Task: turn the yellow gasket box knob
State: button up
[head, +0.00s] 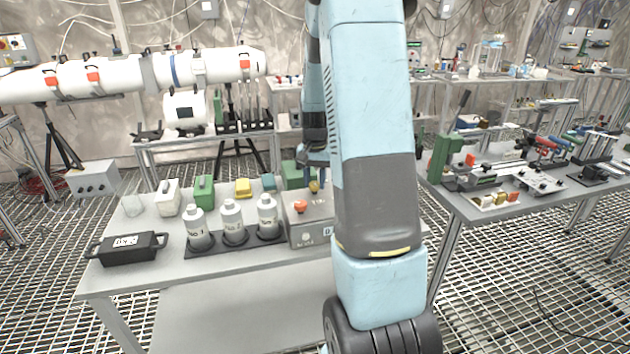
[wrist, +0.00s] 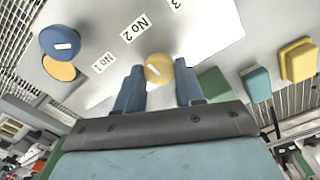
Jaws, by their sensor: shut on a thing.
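The grey gasket box (head: 312,232) stands at the right end of the near table, with an orange-red knob (head: 300,206) on top. The yellow knob (head: 314,187) shows behind that one, partly hidden under my gripper (head: 317,168). In the wrist view, the round yellow knob (wrist: 158,69) with a white mark sits between the two blue fingers of my gripper (wrist: 159,66), which is shut on it. Labels No 1, No 2 and No 3 are on the box's pale top (wrist: 205,30).
Several white bottles (head: 232,222) stand in a dark rack left of the box. A black case (head: 126,247) lies at the front left. Green (head: 204,190), yellow (head: 243,188) and teal (head: 269,182) boxes line the table's back. My arm hides the table's right end.

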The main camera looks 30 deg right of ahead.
jog(key=n, duration=0.4)
jog(key=shift+w+r+n, duration=0.1)
jog(key=shift+n, duration=0.2)
jog(key=n, duration=0.3)
jog(key=shift+n, duration=0.4)
jog(key=n, duration=0.4)
jog(key=shift+n, duration=1.8)
jog(key=o, duration=1)
jog(key=shift+a, duration=0.15)
jog(key=shift+o, duration=0.2)
